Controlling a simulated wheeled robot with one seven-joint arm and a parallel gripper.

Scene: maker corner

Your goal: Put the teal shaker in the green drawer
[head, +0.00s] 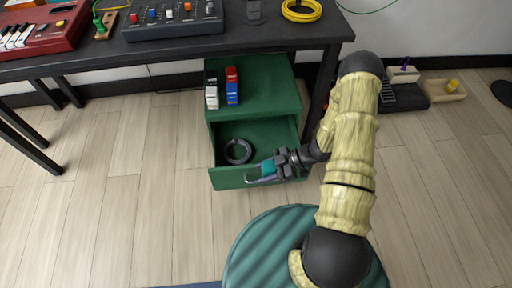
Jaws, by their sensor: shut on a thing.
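The green drawer (259,179) stands pulled out from a green cabinet (268,92) below the dark table. My gripper (277,167) is at the drawer's front right, over its front edge. It is shut on the teal shaker (268,168), which is small and partly hidden by the fingers. I cannot tell how high the shaker is above the drawer's front edge. A dark ring (238,151) lies inside the drawer at the left. A pale handle (262,181) shows on the drawer's front.
Several small black, white, red and blue blocks (231,86) stand on the cabinet top. The dark table (180,49) above holds a red keyboard (45,33), a control panel (172,20) and a yellow coil (301,10). The wooden floor (140,190) left of the drawer is clear.

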